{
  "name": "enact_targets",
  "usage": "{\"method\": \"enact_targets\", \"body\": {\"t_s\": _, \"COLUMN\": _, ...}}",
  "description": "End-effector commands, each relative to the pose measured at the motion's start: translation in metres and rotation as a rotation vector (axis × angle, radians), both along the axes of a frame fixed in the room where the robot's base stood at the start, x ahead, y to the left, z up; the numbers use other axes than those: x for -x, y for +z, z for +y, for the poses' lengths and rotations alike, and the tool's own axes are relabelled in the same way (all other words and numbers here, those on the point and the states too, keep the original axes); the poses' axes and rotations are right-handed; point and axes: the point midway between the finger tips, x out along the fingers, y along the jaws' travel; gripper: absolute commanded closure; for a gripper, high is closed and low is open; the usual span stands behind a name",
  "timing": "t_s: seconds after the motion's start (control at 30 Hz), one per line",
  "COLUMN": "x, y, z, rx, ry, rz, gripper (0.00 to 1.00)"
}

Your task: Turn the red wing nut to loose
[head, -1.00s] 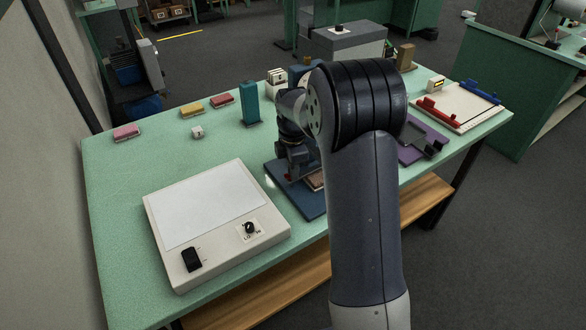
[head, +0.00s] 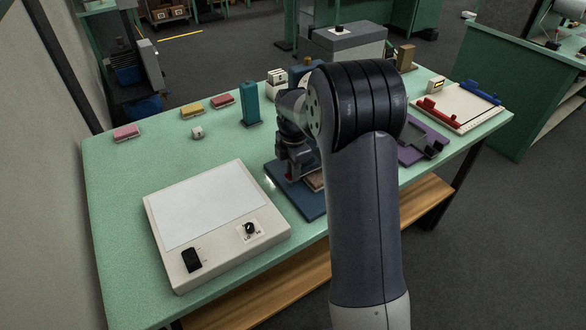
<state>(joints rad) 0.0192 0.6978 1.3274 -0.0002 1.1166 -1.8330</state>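My arm crosses the middle of the head view and hides much of what lies behind it. My gripper (head: 293,158) points down over a blue fixture (head: 309,210) with a flat base, and its fingertips are too small and dark to read. A brown block (head: 315,181) sits on the fixture, partly covered by my arm. I cannot make out the red wing nut; the area around my gripper's tips and behind my arm is hidden.
A white light box (head: 215,215) with a knob and a black switch lies left of the fixture. A teal block (head: 249,103) stands behind. A purple fixture (head: 410,152) and a board with red and blue bars (head: 460,108) are on the right.

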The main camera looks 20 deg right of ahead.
Motion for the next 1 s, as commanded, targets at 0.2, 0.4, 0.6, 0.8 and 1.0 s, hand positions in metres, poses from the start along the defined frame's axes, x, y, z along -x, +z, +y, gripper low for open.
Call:
{"method": "enact_targets", "body": {"t_s": 0.2, "x": 0.000, "y": 0.000, "z": 0.000, "rx": 0.000, "ry": -0.001, "rz": 0.000, "gripper": 0.75}}
{"method": "enact_targets", "body": {"t_s": 0.4, "x": -0.001, "y": 0.007, "z": 0.000, "rx": 0.000, "ry": -0.001, "rz": -0.003, "gripper": 0.75}}
{"method": "enact_targets", "body": {"t_s": 0.6, "x": -0.001, "y": 0.042, "z": 0.000, "rx": 0.000, "ry": -0.001, "rz": -0.006, "gripper": 0.75}}
{"method": "enact_targets", "body": {"t_s": 0.8, "x": -0.001, "y": 0.081, "z": 0.000, "rx": 0.000, "ry": -0.001, "rz": -0.003, "gripper": 0.75}}
{"method": "enact_targets", "body": {"t_s": 1.0, "x": 0.000, "y": 0.104, "z": 0.000, "rx": 0.000, "ry": -0.001, "rz": -0.002, "gripper": 0.75}}
